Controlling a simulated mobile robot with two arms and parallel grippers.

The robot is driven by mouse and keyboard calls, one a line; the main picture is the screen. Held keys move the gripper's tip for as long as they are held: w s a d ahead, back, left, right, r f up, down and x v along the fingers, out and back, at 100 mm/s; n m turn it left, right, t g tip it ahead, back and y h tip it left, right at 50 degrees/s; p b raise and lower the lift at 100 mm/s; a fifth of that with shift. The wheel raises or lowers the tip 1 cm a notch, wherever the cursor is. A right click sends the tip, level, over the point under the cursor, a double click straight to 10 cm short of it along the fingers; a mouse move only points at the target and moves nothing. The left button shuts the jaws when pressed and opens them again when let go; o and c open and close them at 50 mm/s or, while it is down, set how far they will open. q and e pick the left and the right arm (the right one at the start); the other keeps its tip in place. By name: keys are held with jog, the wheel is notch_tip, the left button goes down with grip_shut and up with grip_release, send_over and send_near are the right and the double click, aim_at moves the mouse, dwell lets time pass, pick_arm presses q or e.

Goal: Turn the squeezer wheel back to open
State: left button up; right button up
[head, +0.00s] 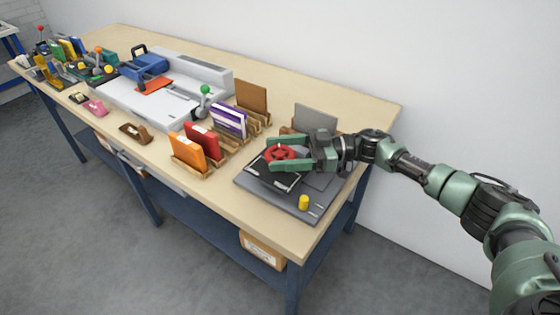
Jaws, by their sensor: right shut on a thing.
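The squeezer wheel (279,155) is red and sits on top of a dark squeezer (262,178) with a grey base plate (325,193), near the right end of the bench. My right gripper (284,158) reaches in from the right and is shut on the wheel, one green finger on its far side and one on its near side. The fingers hide part of the wheel's rim. My left gripper is not in view.
A yellow knob (303,202) stands on the base plate's front corner. Orange (188,151) and red books stand in wooden racks to the left. A white machine (165,95) fills the bench's middle. The wall is close behind.

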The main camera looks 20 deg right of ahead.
aim_at(279, 153)
jog(key=shift+n+g+b, duration=0.4)
jog(key=shift+g, duration=0.2)
jog(key=o, duration=1.3)
jog(key=shift+a, duration=0.1)
jog(key=shift+o, duration=0.2)
notch_tip(279, 153, up, 20)
